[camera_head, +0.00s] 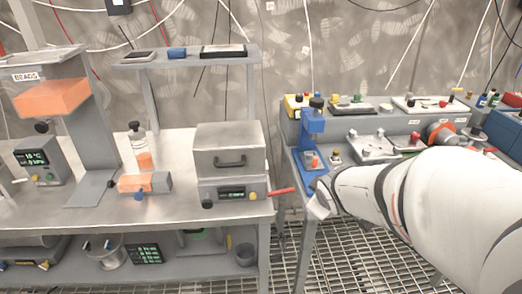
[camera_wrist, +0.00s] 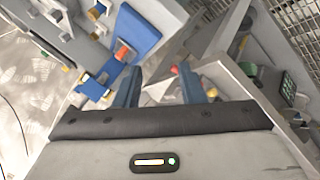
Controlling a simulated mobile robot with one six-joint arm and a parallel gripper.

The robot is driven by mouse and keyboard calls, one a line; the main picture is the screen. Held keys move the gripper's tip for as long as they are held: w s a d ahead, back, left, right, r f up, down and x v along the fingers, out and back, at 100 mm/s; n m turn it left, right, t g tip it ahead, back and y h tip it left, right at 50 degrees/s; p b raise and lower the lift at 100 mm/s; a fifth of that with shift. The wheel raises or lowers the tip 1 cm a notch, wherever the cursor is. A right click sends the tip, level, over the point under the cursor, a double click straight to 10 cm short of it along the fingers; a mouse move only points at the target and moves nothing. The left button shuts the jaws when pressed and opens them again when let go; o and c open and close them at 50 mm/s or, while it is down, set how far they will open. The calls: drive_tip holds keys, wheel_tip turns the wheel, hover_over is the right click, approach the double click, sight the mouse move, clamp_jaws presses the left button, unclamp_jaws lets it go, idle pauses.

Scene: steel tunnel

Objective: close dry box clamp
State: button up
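A grey metal box with a black handle (camera_head: 231,158), which may be the dry box, sits on the left bench. Under it is a unit with a green display and knobs (camera_head: 229,193). A red lever (camera_head: 281,191) sticks out to the right past the bench edge; I cannot tell whether this is the clamp. My gripper (camera_head: 318,200) is just right of the lever's tip, over the gap between benches. In the wrist view my gripper (camera_wrist: 160,86) has two blue-grey fingers spread apart. A small red tip (camera_wrist: 174,69) shows beyond and between them, not visibly gripped.
A blue stand (camera_head: 312,135) with an orange piece is on the right bench, close behind my gripper; it also shows in the wrist view (camera_wrist: 136,35). A bottle (camera_head: 139,147) and an orange-topped block (camera_head: 144,183) are left of the box. A grated floor (camera_head: 340,255) lies below.

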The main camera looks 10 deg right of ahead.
sight(287, 192)
drive_tip(key=w+a+f+n+t+y+b, duration=0.2)
drive_tip(key=w+a+f+n+y+b, duration=0.1)
drive_tip(key=w+n, duration=0.4)
drive_tip(key=w+a+f+n+t+y+b, duration=0.3)
drive_tip(key=w+f+n+y+b, duration=0.1)
drive_tip(key=w+f+n, duration=0.3)
drive_tip(key=shift+w+a+f+n+t+y+b, duration=0.3)
drive_tip(key=shift+w+a+n+y+b, duration=0.1)
drive_tip(key=shift+w+n+b, duration=0.1)
drive_tip(key=shift+c, duration=0.3)
clamp_jaws()
